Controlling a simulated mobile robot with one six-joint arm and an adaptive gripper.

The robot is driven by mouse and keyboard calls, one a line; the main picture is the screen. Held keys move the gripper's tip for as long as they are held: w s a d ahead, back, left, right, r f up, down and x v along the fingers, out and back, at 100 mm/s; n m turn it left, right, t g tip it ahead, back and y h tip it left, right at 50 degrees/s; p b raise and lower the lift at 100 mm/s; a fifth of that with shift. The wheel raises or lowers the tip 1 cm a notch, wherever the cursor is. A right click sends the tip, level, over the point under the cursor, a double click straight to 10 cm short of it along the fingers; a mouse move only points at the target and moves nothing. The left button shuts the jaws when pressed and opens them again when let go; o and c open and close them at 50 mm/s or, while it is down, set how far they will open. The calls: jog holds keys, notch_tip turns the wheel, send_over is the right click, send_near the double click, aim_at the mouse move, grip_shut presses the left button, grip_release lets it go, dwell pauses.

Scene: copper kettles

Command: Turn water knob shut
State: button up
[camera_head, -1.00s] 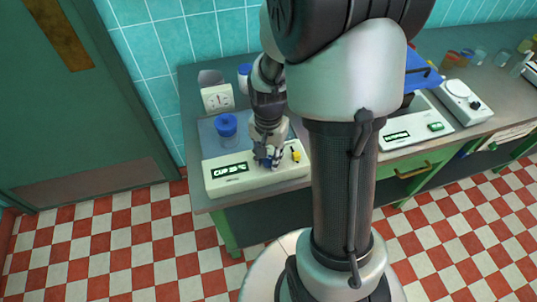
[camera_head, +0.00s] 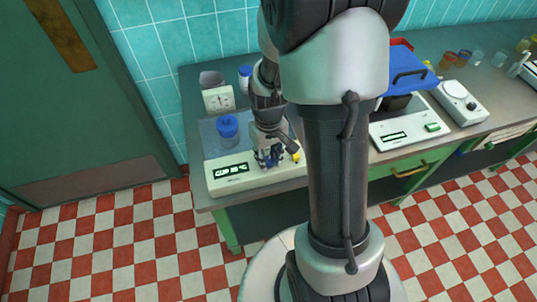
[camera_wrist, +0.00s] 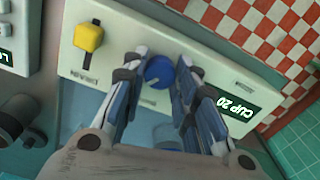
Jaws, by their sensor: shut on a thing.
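A white dispenser panel (camera_head: 213,187) with a lit "CUP" display is at the left end of the counter in the head view. The round blue knob (camera_wrist: 160,71) sits on the panel's front in the wrist view, between a yellow knob (camera_wrist: 88,37) and the display (camera_wrist: 238,107). My gripper (camera_wrist: 157,74) is shut on the blue knob, with one finger on each side. In the head view my gripper (camera_head: 269,160) is at the panel's front and largely hides the blue knob. The knob's exact turn angle cannot be told.
A blue-lidded container (camera_head: 228,128) stands on the dispenser, left of my gripper. A white dial box (camera_head: 218,98) is behind it. A second white appliance (camera_head: 402,132) and a blue tray (camera_head: 405,80) are right of my arm. The checkered floor in front is clear.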

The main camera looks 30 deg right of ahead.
aim_at(268, 160)
jog(key=n+p, duration=0.1)
jog(key=n, duration=0.5)
jog(key=shift+n, duration=0.4)
dwell(0.3)
jog(key=o, duration=1.1)
notch_tip(268, 160, up, 12)
dwell(0.5)
